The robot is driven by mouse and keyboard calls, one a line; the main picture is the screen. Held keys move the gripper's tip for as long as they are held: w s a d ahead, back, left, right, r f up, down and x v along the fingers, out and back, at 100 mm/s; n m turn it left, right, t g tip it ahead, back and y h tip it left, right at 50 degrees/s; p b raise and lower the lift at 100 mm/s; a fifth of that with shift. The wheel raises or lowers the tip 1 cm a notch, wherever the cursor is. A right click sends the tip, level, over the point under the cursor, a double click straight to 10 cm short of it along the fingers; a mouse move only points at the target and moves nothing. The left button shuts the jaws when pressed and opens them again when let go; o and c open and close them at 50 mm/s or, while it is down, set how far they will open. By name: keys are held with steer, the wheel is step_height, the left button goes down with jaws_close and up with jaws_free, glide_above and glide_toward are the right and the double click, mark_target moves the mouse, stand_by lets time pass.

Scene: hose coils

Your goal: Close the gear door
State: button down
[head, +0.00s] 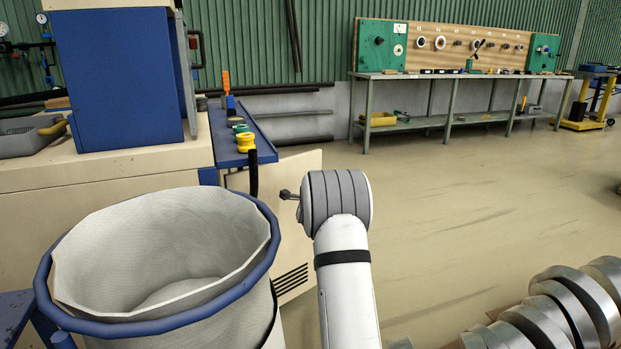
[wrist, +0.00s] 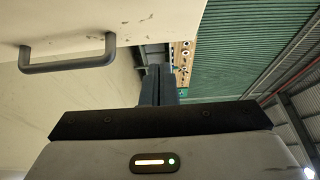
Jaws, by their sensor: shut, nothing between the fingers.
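The gear door is a cream panel (head: 303,164) low on the cream machine in the head view. It appears to stand open at an angle, partly hidden behind my arm and the fabric-lined bin. In the wrist view the cream panel (wrist: 130,22) fills the upper left, with a dark grey bar handle (wrist: 68,64) on it. My gripper (wrist: 158,76) shows in the wrist view with its dark fingers together and empty. The fingers appear below and right of the handle, apart from it. Whether they touch the panel cannot be told.
A blue-rimmed, fabric-lined bin (head: 262,262) stands close in front, left of my arm. A blue shelf (head: 232,150) with coloured knobs juts from the machine. Metal coils (head: 540,318) lie at lower right. A workbench (head: 460,76) stands at the back. The floor between is clear.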

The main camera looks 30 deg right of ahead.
mark_target(311, 168)
steer(key=shift+w+d+b, duration=0.25)
steer(key=shift+w+b, duration=0.15)
steer(key=shift+w, duration=1.2)
steer(key=shift+w+d+b, duration=0.2)
steer(key=shift+w+b, duration=0.2)
steer(key=shift+w, duration=1.15)
